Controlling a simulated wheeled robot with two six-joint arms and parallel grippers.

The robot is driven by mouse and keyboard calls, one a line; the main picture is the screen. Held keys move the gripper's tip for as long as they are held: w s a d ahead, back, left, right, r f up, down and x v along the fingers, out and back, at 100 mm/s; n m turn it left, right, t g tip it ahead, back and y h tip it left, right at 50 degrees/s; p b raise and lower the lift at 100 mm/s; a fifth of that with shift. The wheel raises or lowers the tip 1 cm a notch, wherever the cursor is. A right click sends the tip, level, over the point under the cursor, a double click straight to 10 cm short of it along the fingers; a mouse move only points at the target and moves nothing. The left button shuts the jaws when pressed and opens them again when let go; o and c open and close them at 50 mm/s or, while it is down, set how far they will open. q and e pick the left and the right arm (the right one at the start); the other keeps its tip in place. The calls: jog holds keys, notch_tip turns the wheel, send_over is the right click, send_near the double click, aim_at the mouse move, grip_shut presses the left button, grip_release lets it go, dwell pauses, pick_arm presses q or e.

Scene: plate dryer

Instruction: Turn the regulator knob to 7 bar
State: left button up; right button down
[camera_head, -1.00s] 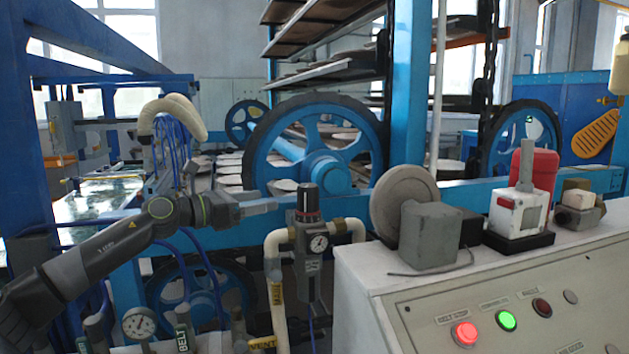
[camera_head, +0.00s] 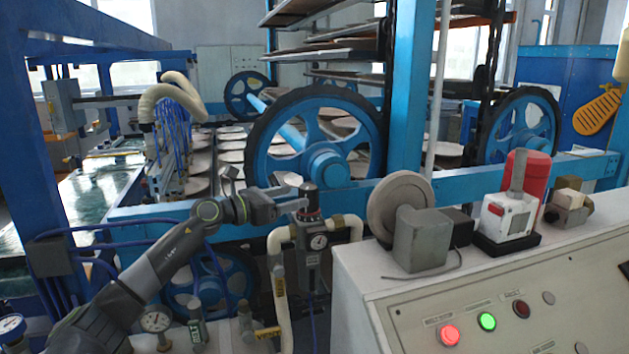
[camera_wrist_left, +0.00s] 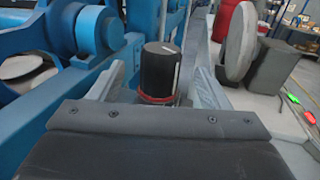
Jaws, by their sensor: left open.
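The regulator knob (camera_head: 308,198) is a dark upright cylinder on top of the regulator, above a round pressure gauge (camera_head: 319,242). In the left wrist view the knob (camera_wrist_left: 160,70) has a red ring at its base and a light mark on its side. My left gripper (camera_head: 297,193) is open, with its fingers at the knob. In the left wrist view one finger is on each side of the knob, and gaps show between them and it. The gauge reading is too small to tell. My right gripper is not in view.
A white control panel (camera_head: 400,315) with lit red and green buttons stands right of the regulator. A grey wheel-like part (camera_head: 398,203) sits on it. Pale hoses (camera_head: 279,240) flank the regulator. A large blue wheel (camera_head: 262,150) stands behind. Other gauges (camera_head: 156,321) are at lower left.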

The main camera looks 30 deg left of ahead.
aim_at(316, 193)
pick_arm(q)
jog(key=p+x, duration=0.1)
jog(key=x, duration=0.6)
jog(key=shift+w+d+p, duration=0.15)
jog(key=shift+d+p, duration=0.05)
jog(key=shift+p, duration=0.1)
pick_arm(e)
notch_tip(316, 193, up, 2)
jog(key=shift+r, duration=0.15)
pick_arm(q)
jog(key=shift+c, duration=0.2)
